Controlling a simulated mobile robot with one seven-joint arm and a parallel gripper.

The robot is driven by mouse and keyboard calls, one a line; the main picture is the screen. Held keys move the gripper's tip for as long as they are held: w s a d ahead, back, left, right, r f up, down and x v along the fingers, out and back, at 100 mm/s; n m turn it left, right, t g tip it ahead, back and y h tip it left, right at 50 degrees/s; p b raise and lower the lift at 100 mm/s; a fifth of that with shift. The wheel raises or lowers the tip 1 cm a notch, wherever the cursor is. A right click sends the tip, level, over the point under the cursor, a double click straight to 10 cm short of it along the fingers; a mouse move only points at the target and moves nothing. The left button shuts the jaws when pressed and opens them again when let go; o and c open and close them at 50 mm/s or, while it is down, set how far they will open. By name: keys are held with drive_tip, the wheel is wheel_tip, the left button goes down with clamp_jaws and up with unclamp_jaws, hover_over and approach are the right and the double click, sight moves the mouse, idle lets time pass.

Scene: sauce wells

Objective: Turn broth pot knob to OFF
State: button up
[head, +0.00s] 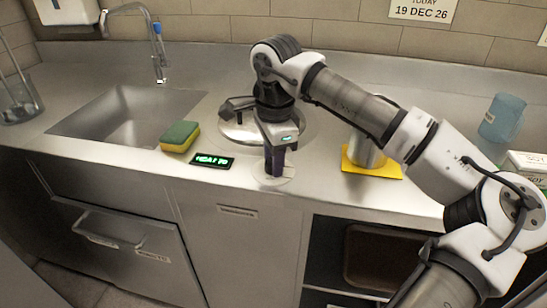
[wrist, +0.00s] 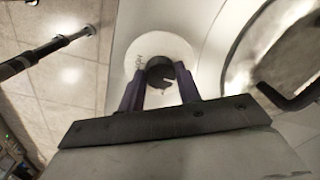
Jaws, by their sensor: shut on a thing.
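The broth pot knob (wrist: 160,72) is a small dark round knob with a notch or pointer mark, on a pale round plate (wrist: 140,50) at the counter's front edge. My gripper (wrist: 158,80) points down with its purple fingers on both sides of the knob, shut on it. In the head view my gripper (head: 275,168) hides the knob, and only part of the pale plate (head: 287,179) shows. The pot (head: 237,134), with a metal lid and dark handle, sits just behind, partly hidden by my arm. I cannot read the knob's setting.
A small display (head: 212,161) with green lettering, hard to read, lies left of the knob. A green and yellow sponge (head: 180,136) and the sink (head: 125,118) are further left. A metal container (head: 362,150) stands on a yellow mat (head: 385,171) to the right.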

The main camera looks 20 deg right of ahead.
idle(0.3)
drive_tip(key=o, duration=1)
drive_tip(key=shift+c, duration=0.2)
wheel_tip(320, 180, up, 14)
drive_tip(key=shift+s, duration=0.4)
drive_tip(key=shift+s+f, duration=0.1)
drive_tip(key=shift+f, duration=0.05)
